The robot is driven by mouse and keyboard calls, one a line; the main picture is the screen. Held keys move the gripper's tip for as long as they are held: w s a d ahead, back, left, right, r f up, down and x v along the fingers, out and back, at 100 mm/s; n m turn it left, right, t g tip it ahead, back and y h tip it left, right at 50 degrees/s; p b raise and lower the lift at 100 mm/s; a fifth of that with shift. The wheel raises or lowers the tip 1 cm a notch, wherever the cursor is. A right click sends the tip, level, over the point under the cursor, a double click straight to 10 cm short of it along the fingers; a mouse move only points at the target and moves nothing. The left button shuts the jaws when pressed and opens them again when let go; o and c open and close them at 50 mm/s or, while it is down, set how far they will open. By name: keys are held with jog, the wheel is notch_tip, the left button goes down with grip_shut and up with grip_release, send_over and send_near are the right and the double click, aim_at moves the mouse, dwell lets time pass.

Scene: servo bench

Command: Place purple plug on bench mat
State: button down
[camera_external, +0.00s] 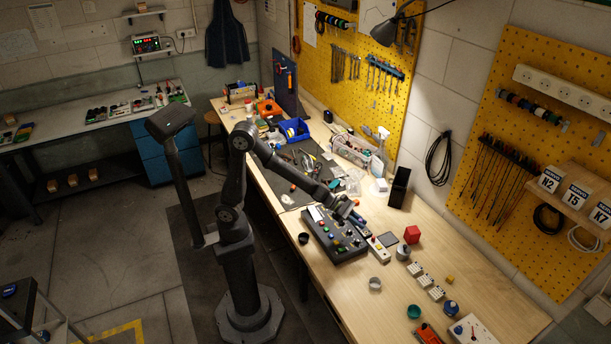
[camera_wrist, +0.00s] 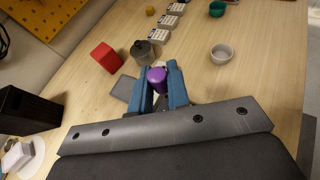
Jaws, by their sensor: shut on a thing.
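In the wrist view my gripper (camera_wrist: 158,82) has its blue fingers shut on the purple plug (camera_wrist: 156,75). The plug's rounded purple top shows between the fingertips; its lower part is hidden. In the external view my gripper (camera_external: 359,218) is above the bench beside the black button panel (camera_external: 328,240), and the plug cannot be made out there. The dark bench mat (camera_external: 303,197) lies farther back along the bench, left of my gripper, partly hidden behind my arm.
Tools and small parts lie on the mat, with a clear bin (camera_external: 350,152) behind it. A black upright box (camera_external: 399,187), a red block (camera_external: 412,234), a grey metal pot (camera_wrist: 142,52) and a pale ring-shaped cup (camera_external: 375,284) stand near my gripper. Bare wood lies around the cup.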

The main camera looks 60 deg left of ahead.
jog(key=s+d+m+g+h, duration=0.2)
jog(key=s+d+m+g, duration=0.3)
jog(key=s+d, duration=1.55)
send_over(359, 290)
notch_tip(359, 290, down, 12)
jog(key=shift+s, duration=0.15)
jog(key=shift+f, duration=2.05)
jog(key=shift+f, duration=0.15)
jog(key=c, duration=1.4)
grip_release()
jog(key=shift+o, duration=0.2)
